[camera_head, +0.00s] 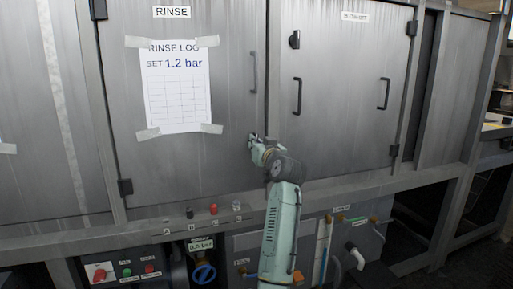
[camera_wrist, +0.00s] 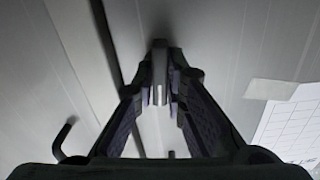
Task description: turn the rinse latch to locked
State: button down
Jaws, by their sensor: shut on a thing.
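The rinse latch (camera_wrist: 159,62) is a small dark grey lever close to the seam at the edge of the rinse door (camera_head: 215,80). In the wrist view it stands about upright between my fingertips. My gripper (camera_wrist: 161,98) is shut on it, with a finger pad on each side. In the head view my gripper (camera_head: 252,138) reaches the right edge of the rinse door, below the door handle (camera_head: 254,72), and hides most of the latch. No lock marking can be read.
A taped rinse log sheet (camera_head: 177,90) hangs left of my gripper. The neighbouring door (camera_head: 340,100) with two handles is to the right. Below the doors run a ledge with small knobs (camera_head: 214,209), a blue valve (camera_head: 203,273) and pipes.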

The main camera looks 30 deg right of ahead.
jog(key=shift+n, duration=0.6)
jog(key=c, duration=1.6)
grip_release()
jog(key=shift+c, duration=0.2)
jog(key=v, duration=1.2)
jog(key=shift+a, duration=0.1)
